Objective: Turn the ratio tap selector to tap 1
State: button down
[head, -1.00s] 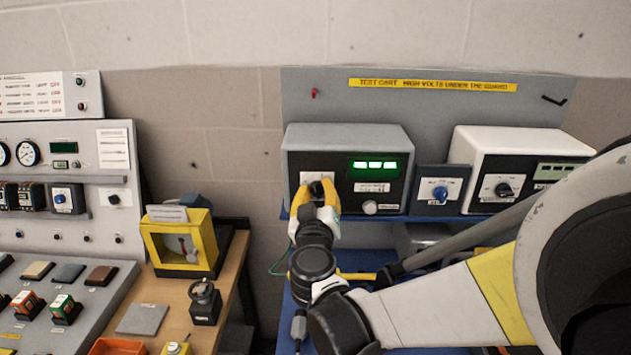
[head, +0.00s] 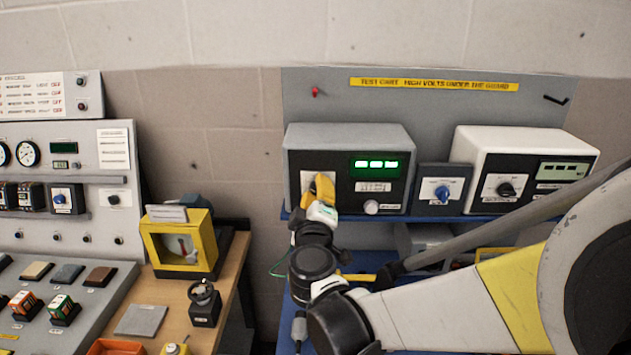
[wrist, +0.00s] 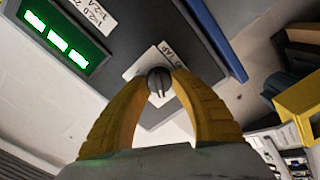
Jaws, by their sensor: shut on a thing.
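The ratio tap selector is a small dark round knob (wrist: 158,80) on a white plate (wrist: 138,70), with a label reading "TAP" beside it in the wrist view. It is on the left of the grey box (head: 340,138) with the green display (head: 376,165). My gripper (wrist: 157,74) has its two yellow fingers shut on the knob, one on each side. In the head view my gripper (head: 322,186) is in front of the plate and hides the knob. I cannot read which tap it points to.
A panel with a blue knob (head: 441,193) and a white box with a black knob (head: 505,189) stand to the right. A yellow-framed box (head: 150,243) sits on the wooden bench at left. A green cable (head: 278,268) hangs below my gripper.

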dwell(0.4)
jog(key=c, duration=1.1)
grip_release()
jog(key=shift+o, duration=0.2)
jog(key=shift+s, duration=0.1)
jog(key=s, duration=1.1)
jog(key=shift+s+a, duration=0.2)
jog(key=shift+s, duration=0.2)
